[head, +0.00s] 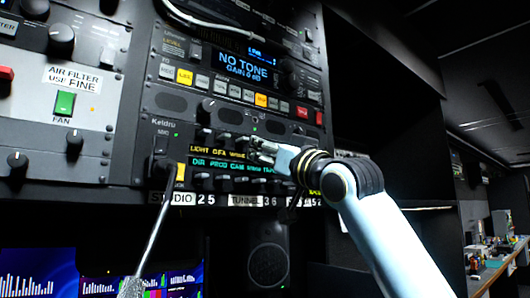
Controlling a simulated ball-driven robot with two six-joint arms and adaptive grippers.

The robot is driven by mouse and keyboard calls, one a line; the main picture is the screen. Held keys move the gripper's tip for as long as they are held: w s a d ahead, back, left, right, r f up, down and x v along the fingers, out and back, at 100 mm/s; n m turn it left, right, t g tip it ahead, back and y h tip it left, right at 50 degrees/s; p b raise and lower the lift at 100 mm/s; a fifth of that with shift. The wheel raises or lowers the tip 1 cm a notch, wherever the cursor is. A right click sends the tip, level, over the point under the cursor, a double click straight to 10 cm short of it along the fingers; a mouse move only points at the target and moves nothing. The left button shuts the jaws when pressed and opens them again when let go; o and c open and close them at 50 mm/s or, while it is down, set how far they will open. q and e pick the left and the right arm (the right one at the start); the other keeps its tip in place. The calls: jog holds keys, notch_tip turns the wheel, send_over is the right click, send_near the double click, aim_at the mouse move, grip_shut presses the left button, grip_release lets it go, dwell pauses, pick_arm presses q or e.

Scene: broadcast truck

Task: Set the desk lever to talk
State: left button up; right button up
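The intercom panel, marked Keldru, has an upper row of small dark levers or knobs (224,140) above a yellow-green text strip (216,152). A second strip (231,167) reads DIR PROD CAM and more, with a lower row of dark levers (222,183) beneath it. I cannot read which one is the desk lever, nor its setting. My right gripper (258,150) reaches in from the right, its fingers pointing left at the right end of the upper row. It covers some controls there. Contact and finger opening are unclear. My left gripper is not in view.
A thin silver gooseneck (151,233) rises in front of the panel's left side. A NO TONE display (243,63) and lit buttons sit above. A speaker (268,266) and screens (165,283) are below. A dark shelf opening lies right.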

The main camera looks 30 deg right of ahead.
jog(key=v, duration=1.2)
dwell(0.3)
jog(key=shift+f, duration=0.1)
